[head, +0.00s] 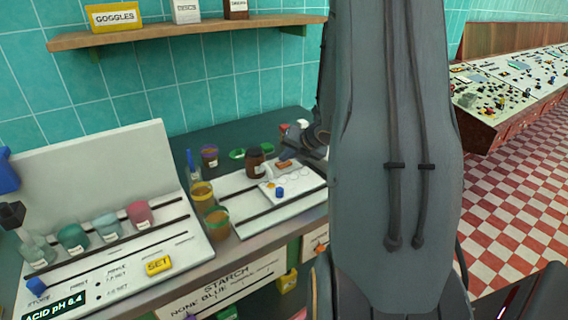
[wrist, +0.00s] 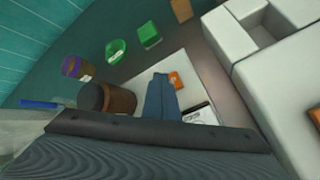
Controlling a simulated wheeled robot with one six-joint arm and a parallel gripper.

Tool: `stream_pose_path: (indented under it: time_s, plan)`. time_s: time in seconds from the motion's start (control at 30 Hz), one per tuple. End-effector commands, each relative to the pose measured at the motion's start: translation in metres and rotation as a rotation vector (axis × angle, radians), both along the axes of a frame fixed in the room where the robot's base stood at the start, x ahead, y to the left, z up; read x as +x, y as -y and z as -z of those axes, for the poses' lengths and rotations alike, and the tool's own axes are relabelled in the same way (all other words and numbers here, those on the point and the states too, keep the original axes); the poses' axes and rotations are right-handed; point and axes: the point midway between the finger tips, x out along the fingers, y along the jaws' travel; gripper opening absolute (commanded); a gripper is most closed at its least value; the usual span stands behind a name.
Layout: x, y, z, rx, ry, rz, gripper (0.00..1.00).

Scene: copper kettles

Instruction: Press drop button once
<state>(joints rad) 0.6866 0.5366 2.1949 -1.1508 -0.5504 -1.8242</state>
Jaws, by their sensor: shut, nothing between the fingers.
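No button in view carries a readable "drop" label, so I cannot tell which one it is. A small orange piece (head: 284,164) lies on the white tray-like panel (head: 243,216) in the head view. It also shows in the wrist view (wrist: 176,79), just right of my fingertips. My gripper (wrist: 161,77) is shut and empty, its fingers together over the white panel. Whether it touches anything is unclear. In the head view my arm hides much of the right side. A blue knob (head: 280,192) sits on a white plate near the panel's front.
A dark brown jar (head: 256,166) stands close left of my fingers. Amber jars (head: 202,194) stand at the panel's left. A console with a yellow SET button (head: 158,265) is further left. White blocks (wrist: 236,36) stand at right in the wrist view.

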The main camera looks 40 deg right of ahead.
Motion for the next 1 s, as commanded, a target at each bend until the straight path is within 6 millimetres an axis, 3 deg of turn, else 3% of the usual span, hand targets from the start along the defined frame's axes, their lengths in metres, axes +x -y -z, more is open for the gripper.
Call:
stream_pose_path:
  time_s: [0.63,1.0]
  plan:
    - [0.000,0.000,0.003,0.000,-0.001,-0.001,0.00]
    - [0.000,-0.001,-0.013,0.000,-0.001,-0.001,0.00]
